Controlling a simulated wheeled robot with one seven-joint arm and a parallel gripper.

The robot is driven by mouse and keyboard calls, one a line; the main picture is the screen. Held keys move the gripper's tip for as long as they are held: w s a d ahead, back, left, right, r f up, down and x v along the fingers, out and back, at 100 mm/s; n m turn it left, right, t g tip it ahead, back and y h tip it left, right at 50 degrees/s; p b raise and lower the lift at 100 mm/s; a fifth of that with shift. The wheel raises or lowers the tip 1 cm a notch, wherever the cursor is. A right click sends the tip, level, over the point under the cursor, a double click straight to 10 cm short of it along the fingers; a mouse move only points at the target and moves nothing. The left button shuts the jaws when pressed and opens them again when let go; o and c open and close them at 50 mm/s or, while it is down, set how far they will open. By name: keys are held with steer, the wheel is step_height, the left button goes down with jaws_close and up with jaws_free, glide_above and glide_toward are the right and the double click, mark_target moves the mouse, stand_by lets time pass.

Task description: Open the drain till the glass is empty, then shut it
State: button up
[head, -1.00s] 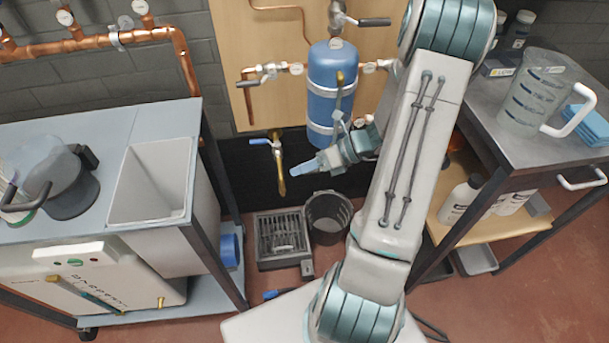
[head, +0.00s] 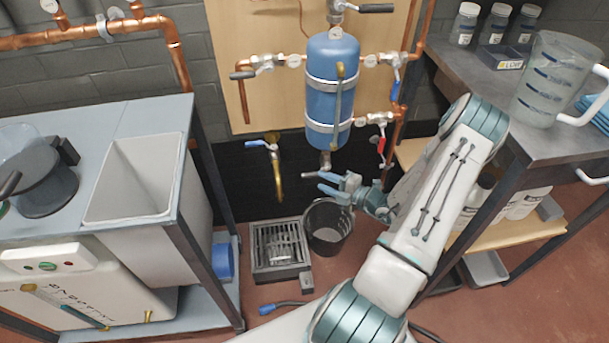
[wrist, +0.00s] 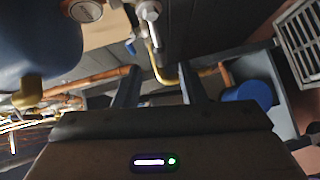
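The blue vessel (head: 322,75) hangs on the wooden wall panel, with a narrow upright brass-coloured tube (head: 340,95) on its front; I cannot read a liquid level there. A short outlet (head: 325,163) hangs below it. To the left, a blue-handled tap (head: 262,143) has a bent brass spout (head: 279,180). My gripper (head: 324,183) is just below the vessel, above a black bucket (head: 327,240), and points left. In the wrist view its fingers (wrist: 158,88) are apart with nothing held; the brass spout (wrist: 156,66) shows beyond them.
A floor grate (head: 282,250) lies left of the bucket. A red-handled valve (head: 381,146) sits on the pipe at the vessel's right. A trolley with a grey bin (head: 140,180) stands left; a bench with a clear jug (head: 550,80) stands right.

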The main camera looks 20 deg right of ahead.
mark_target(312, 176)
steer(key=b+x, duration=0.1)
steer(key=x, duration=0.7)
steer(key=shift+w+a, duration=0.1)
steer(key=shift+w, duration=0.05)
jaws_close()
